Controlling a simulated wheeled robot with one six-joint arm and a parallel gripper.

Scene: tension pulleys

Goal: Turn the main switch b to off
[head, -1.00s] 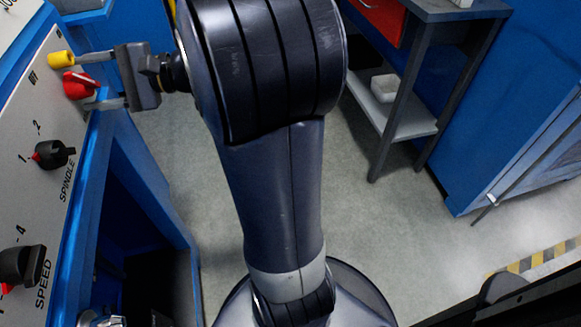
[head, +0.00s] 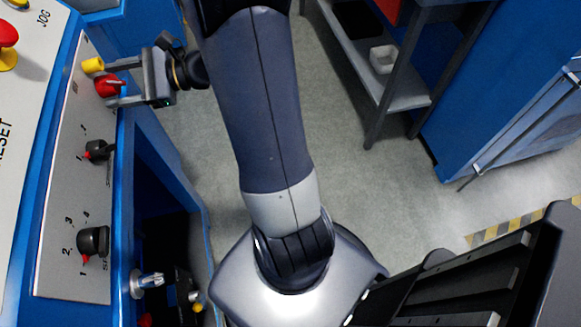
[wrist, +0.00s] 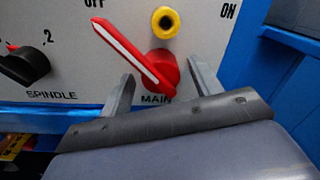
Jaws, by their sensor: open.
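The main switch (wrist: 160,72) is a red knob with a long handle carrying a white line, above the label MAIN. Its handle slants up-left, the white line ending just below the OFF label (wrist: 95,3); ON is at upper right. In the head view the red knob (head: 108,86) is on the grey panel near its top end. My gripper (wrist: 160,69) is open, with one finger left and one right of the knob's lower part. The left finger is apart from it; I cannot tell whether the right one touches. In the head view my gripper (head: 107,84) reaches the panel from the right.
A yellow round part (wrist: 165,22) sits just above the knob. The black SPINDLE knob (wrist: 25,66) is to its left. The black speed knob (head: 92,241) is further down the panel. A red mushroom button (head: 7,40) is on the adjoining panel. The floor (head: 370,210) beside me is clear.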

